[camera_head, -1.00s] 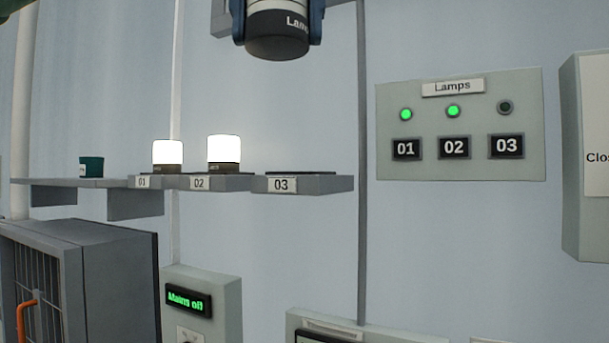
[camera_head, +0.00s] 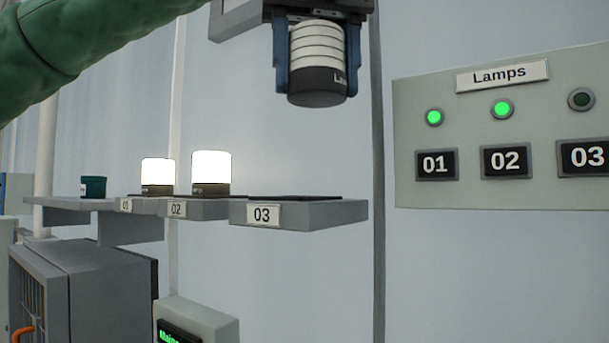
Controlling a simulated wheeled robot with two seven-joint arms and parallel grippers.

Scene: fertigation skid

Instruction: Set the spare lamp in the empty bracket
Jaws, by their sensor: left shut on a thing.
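My left gripper (camera_head: 318,75) is at the top middle, its blue fingers shut on the spare lamp (camera_head: 317,50). The lamp has an unlit white ribbed body and a dark base (camera_head: 317,87), and hangs upright with the base down. It is in the air, above and to the right of the empty bracket 03 (camera_head: 318,215), a grey shelf with a dark top. Lit lamps stand on bracket 01 (camera_head: 157,176) and bracket 02 (camera_head: 210,173). My right gripper is not in view.
A panel (camera_head: 500,135) labelled Lamps on the right shows green lights for 01 and 02 and a dark one for 03. A dark green cup (camera_head: 93,187) stands on the left shelf. A grey cabinet (camera_head: 110,290) is below. The space above bracket 03 is free.

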